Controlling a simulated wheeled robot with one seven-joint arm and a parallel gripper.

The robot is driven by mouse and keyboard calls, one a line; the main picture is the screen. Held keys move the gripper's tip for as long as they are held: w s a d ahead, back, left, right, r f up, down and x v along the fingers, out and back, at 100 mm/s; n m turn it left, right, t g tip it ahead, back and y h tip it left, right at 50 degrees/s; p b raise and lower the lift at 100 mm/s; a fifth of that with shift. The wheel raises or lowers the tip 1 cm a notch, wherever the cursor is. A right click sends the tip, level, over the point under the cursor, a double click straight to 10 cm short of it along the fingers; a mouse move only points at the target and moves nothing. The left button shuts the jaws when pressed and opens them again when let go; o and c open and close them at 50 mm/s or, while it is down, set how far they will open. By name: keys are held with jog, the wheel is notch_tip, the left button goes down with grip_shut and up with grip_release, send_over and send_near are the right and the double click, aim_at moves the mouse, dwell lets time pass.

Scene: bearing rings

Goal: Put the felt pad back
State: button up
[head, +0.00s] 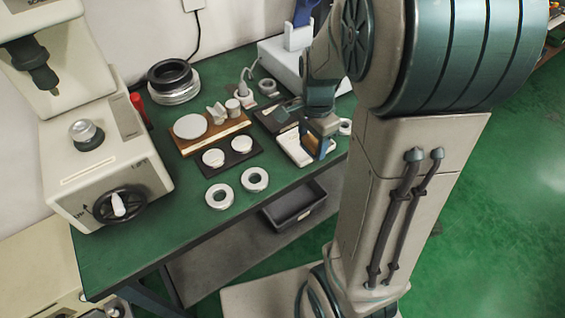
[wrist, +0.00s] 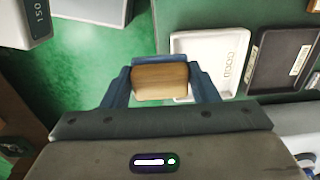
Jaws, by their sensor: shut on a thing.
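My gripper (head: 318,140) is over the right end of the green bench, above or beside a white tray. In the wrist view, its blue fingers (wrist: 160,84) are shut on a tan, wood-grained block (wrist: 160,78). I cannot tell whether this block is the felt pad or carries it. The white tray (head: 293,150) looks empty; its label faces the wrist view (wrist: 218,42). A wooden board (head: 205,143) to the left bears a pale round disc (head: 190,126), a small notched white block (head: 217,113) and a small white cylinder (head: 233,107).
Another dark tray (head: 262,115) is behind the white one. A press-like machine (head: 100,150) stands left, a stack of large rings (head: 173,82) at the back. The bench's front left is clear.

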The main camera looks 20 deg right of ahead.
send_over(282, 168)
notch_tip(282, 168, down, 4)
jog(key=shift+f, duration=2.2)
jog(key=shift+f, duration=0.1)
jog(key=shift+f, duration=0.15)
jog(key=o, duration=0.9)
